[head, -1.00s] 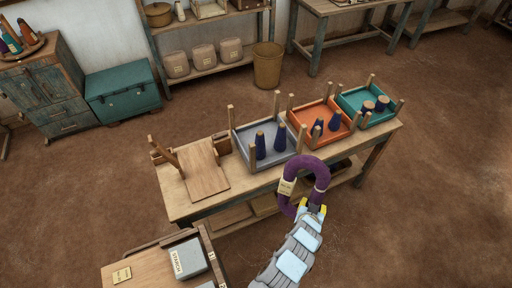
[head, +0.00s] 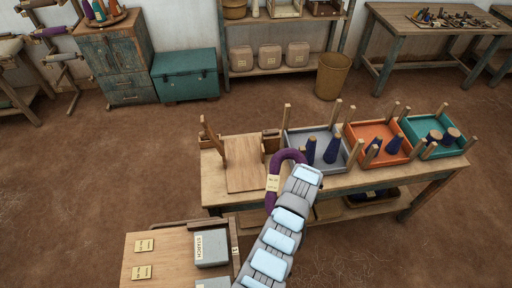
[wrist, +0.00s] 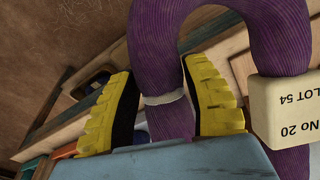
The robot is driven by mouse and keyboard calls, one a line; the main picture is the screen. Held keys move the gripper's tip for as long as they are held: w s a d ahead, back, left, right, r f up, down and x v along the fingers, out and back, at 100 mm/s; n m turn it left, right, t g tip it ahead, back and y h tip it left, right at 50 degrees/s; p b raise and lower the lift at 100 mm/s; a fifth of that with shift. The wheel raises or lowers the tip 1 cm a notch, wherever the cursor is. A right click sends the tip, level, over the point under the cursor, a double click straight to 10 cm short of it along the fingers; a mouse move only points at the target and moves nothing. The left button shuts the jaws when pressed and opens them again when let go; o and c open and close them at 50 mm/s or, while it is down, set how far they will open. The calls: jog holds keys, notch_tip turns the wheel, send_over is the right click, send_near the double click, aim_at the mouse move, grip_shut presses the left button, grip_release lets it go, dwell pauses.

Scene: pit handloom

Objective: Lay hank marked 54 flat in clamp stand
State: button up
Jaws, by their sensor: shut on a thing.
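The purple hank (head: 288,156) is a thick loop with a cream tag (head: 272,183); in the wrist view the tag (wrist: 285,110) reads No 20, LOT 54, upside down. My gripper (wrist: 165,105) has its yellow fingers on either side of one strand of the hank (wrist: 245,25), near a pale band. In the head view my arm hides the fingers. The hank hangs at the bench's front, right of what looks like the clamp stand (head: 245,178), a flat wooden board with a tilted wooden lever. The board is bare.
Right of the stand, grey (head: 300,150), orange (head: 376,132) and teal (head: 450,146) trays with corner posts hold dark cones. A side table (head: 175,250) at front left carries a STARCH box (head: 211,248) and paper tags. The floor in front of the bench is open.

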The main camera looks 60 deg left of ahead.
aim_at(272, 196)
jog(key=s+a+n+g+h+b, duration=0.2)
jog(key=s+a+h+b, duration=0.1)
jog(key=s+a, duration=0.2)
jog(key=shift+s+r+n+h, duration=0.15)
jog(key=shift+s+n+h, duration=0.2)
jog(key=shift+s, duration=0.5)
jog(key=shift+s+b, duration=0.25)
jog(key=shift+b, duration=0.05)
jog(key=shift+s+a+r, duration=0.1)
jog(key=shift+s+r, duration=0.05)
jog(key=shift+s+r+h, duration=0.1)
jog(key=shift+s+h, duration=0.15)
jog(key=shift+s+r+b, duration=0.3)
jog(key=shift+s+r, duration=0.05)
jog(key=shift+s+a+h, duration=0.1)
jog(key=shift+s+h, duration=0.15)
jog(key=shift+h, duration=0.05)
dwell(0.5)
jog(key=shift+s+a+r+n+g+b, duration=0.1)
jog(key=shift+s+r+n+g+b, duration=0.3)
jog(key=shift+s, duration=0.2)
dwell(0.5)
